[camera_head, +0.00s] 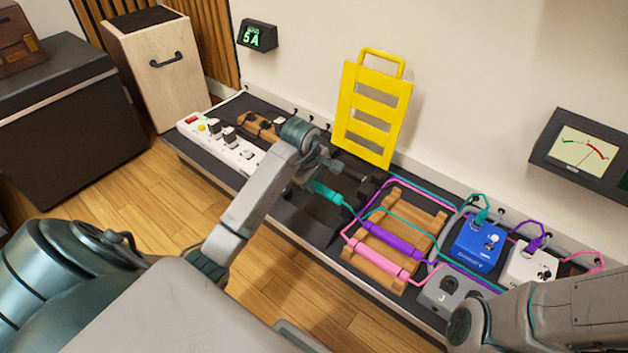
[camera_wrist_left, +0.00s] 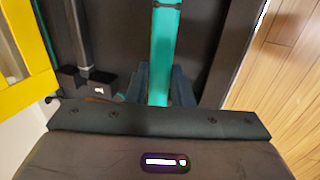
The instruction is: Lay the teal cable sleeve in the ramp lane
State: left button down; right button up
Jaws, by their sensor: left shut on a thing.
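The teal cable sleeve (camera_head: 332,194) sticks out to the right of my left gripper (camera_head: 312,184) in the head view. In the wrist view, the sleeve (camera_wrist_left: 165,40) runs lengthwise between the two dark fingers of my left gripper (camera_wrist_left: 160,84), which are shut on it. The black ramp (camera_head: 312,212) lies under the gripper, and its dark surface and raised edges (camera_wrist_left: 205,40) lie on both sides of the sleeve in the wrist view. I cannot tell whether the sleeve touches the lane floor. My right gripper is not in view; only part of the right arm shows.
A wooden rack (camera_head: 425,217) to the right holds a purple sleeve (camera_head: 392,240) and a pink sleeve (camera_head: 380,262). A yellow slotted panel (camera_head: 372,108) leans on the wall behind. A blue pedal (camera_head: 478,245), a white pedal (camera_head: 528,266) and a white power strip (camera_head: 225,146) sit on the bench.

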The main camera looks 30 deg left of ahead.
pick_arm(q)
jog(key=shift+s+b+x, duration=0.15)
jog(key=shift+b+x, duration=0.35)
jog(key=shift+x, duration=0.2)
jog(key=shift+s+b+x, duration=0.2)
jog(key=shift+b+x, duration=0.25)
jog(key=shift+x, duration=0.2)
jog(key=shift+s+b+x, duration=0.2)
jog(key=shift+b+x, duration=0.25)
jog(key=shift+x, duration=0.45)
jog(key=shift+s+b+x, duration=0.25)
jog(key=shift+b+x, duration=0.15)
jog(key=shift+x, duration=0.5)
jog(key=shift+f, duration=0.1)
jog(key=c, duration=1.2)
grip_release()
